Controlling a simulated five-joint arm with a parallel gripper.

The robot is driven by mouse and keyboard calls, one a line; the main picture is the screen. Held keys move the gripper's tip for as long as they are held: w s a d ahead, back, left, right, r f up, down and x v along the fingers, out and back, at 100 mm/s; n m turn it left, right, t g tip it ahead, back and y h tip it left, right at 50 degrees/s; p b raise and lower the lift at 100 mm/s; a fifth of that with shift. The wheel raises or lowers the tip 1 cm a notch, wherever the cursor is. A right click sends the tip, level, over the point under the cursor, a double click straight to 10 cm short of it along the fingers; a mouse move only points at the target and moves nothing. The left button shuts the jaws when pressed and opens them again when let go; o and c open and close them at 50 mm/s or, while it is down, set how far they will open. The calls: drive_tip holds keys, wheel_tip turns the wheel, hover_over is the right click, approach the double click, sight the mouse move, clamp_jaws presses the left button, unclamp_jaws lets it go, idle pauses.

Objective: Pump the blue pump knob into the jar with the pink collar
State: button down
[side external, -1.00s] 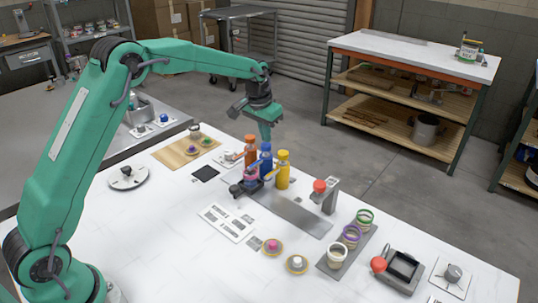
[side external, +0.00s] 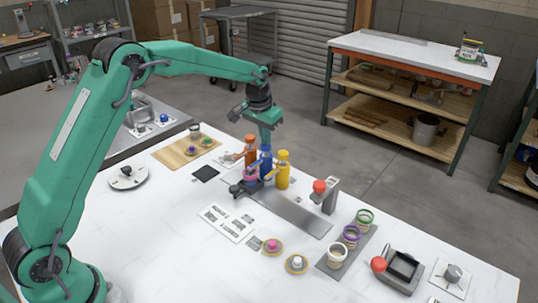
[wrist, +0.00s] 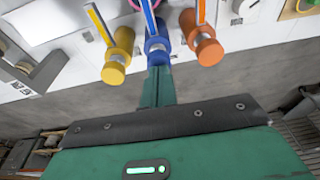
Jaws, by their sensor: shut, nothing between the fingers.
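The blue pump (side external: 265,165) stands between an orange pump (side external: 250,150) and a yellow pump (side external: 283,175). Its blue knob (wrist: 157,45) shows in the wrist view. My gripper (side external: 266,140) is shut and empty, pointing down at the top of the blue pump. In the wrist view my gripper (wrist: 158,72) meets the blue knob and hides part of it; I cannot tell how far the knob is pressed. The jar with the pink collar (side external: 251,177) sits in front of the pumps by the blue spout, partly hidden. Its pink collar also shows at the top of the wrist view (wrist: 128,8).
Jars with white (side external: 337,251), purple (side external: 351,234) and green (side external: 364,217) collars stand on a grey tray at the right. A grey post with a red knob (side external: 320,186) stands right of the pumps. A printed sheet (side external: 228,222) lies in front.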

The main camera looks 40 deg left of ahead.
drive_tip(key=shift+f, duration=0.85)
drive_tip(key=shift+r, duration=1.3)
drive_tip(key=shift+r, duration=0.15)
idle(0.4)
drive_tip(key=shift+r, duration=1.9)
